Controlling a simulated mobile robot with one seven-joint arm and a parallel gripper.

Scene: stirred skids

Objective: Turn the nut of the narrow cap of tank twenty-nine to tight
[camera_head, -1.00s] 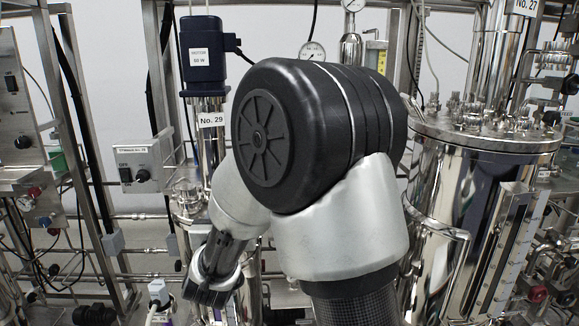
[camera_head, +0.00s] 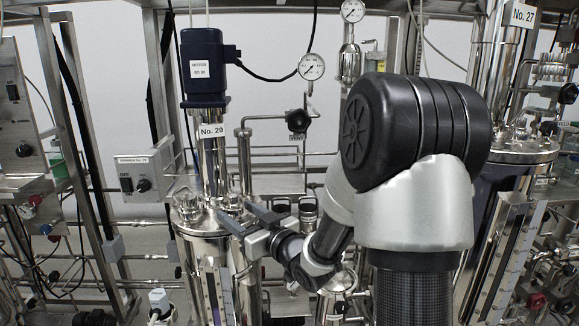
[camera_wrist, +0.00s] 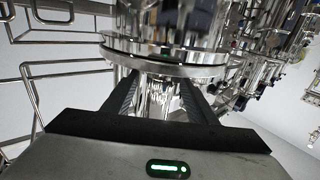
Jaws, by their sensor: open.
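Tank twenty-nine (camera_head: 205,250) is a shiny steel vessel at left centre in the head view, under the label No. 29 (camera_head: 211,131) and a dark blue motor (camera_head: 203,65). Its lid carries several small metal fittings (camera_head: 188,205); which one is the narrow cap, I cannot tell, nor can I make out its nut. My gripper (camera_head: 238,216) is open at the right side of the lid, its fingers pointing left. In the wrist view, my gripper (camera_wrist: 157,88) has shiny metal between and beyond its fingers, below a round steel flange (camera_wrist: 165,62). Contact cannot be told.
A control box (camera_head: 139,177) with a knob stands left of the tank. A pressure gauge (camera_head: 311,67) and valve pipework (camera_head: 298,121) stand behind and right. Tank 27 (camera_head: 500,185) is at the right, behind my arm. Frame posts (camera_head: 85,150) rise at the left.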

